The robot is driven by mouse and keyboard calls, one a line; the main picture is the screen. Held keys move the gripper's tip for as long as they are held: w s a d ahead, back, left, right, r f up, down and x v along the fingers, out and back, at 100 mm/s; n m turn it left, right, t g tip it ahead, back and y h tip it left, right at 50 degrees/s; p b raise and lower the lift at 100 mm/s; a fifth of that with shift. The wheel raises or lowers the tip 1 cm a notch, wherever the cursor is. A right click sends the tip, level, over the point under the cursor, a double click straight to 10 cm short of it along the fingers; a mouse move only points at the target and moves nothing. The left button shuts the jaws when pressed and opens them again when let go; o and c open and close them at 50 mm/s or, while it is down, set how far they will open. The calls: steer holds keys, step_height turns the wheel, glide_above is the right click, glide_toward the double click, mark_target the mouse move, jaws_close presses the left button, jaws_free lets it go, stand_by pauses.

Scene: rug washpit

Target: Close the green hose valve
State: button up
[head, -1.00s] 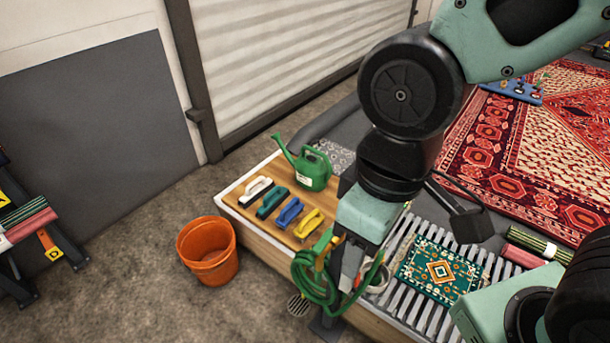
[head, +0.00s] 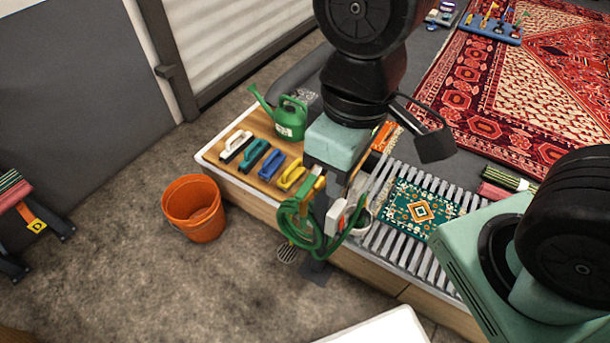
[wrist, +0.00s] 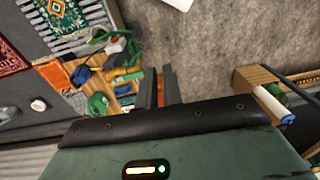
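A green hose (head: 298,226) hangs in coils at the front edge of the low platform. It also shows in the wrist view (wrist: 116,38). A small green part (head: 319,184) shows just above the coils, close under my arm; I cannot tell whether it is the valve handle, or how the handle is turned.
An orange bucket (head: 196,212) stands on the floor left of the platform. A green watering can (head: 290,119) and several brushes stand on its wooden top. A small green rug (head: 398,207) lies on the slatted grate. A big red rug (head: 480,113) lies behind.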

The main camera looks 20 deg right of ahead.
mark_target(310, 180)
steer(key=shift+g+h, duration=0.3)
steer(key=shift+g, duration=0.3)
steer(key=w+a+f, duration=0.1)
steer(key=w, duration=0.3)
steer(key=w+a+f, duration=0.1)
steer(key=w+a, duration=0.1)
steer(key=w, duration=0.1)
steer(key=w+a+f, duration=0.1)
steer(key=w, duration=0.3)
steer(key=shift+w+a, duration=0.3)
steer(key=shift+a, duration=0.1)
jaws_close()
steer(key=w+f+h, duration=0.2)
steer(key=w+f, duration=0.6)
steer(key=w, duration=0.3)
steer(key=s+d+f+p, duration=0.2)
steer(key=s+d+f, duration=0.2)
steer(key=f, duration=0.5)
steer(key=shift+s+f+n+g, duration=0.25)
steer(key=shift+s+n+g, duration=0.05)
steer(key=shift+s+g, duration=0.1)
steer(key=shift+s, duration=0.1)
